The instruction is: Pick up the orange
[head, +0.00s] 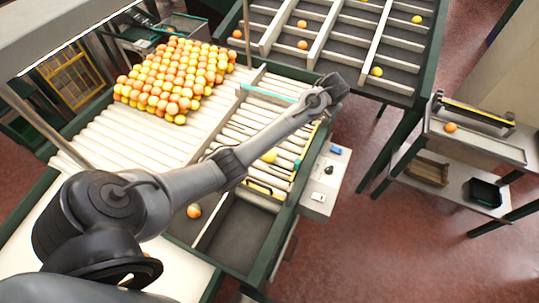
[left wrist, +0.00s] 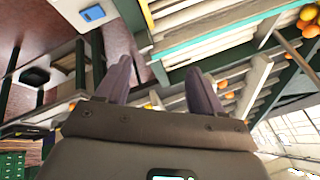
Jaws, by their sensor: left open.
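Several oranges are in the head view, and I cannot tell which one the task means. One orange (head: 194,211) lies in a dark bin near my arm, and a yellow one (head: 269,156) sits on the rollers under my forearm. Another orange (head: 450,127) rests on a tray on the right-hand stand. My left gripper (head: 333,86) is raised near the sorting table's front corner, apart from these fruits. In the left wrist view its two fingers (left wrist: 161,85) are spread with nothing between them. My right gripper is not in view.
A large pile of oranges (head: 175,80) covers the far end of the white roller conveyor (head: 130,148). The divided sorting table (head: 345,55) holds scattered fruit. A control box (head: 322,182) stands beside the conveyor. Open red floor (head: 370,240) lies at right.

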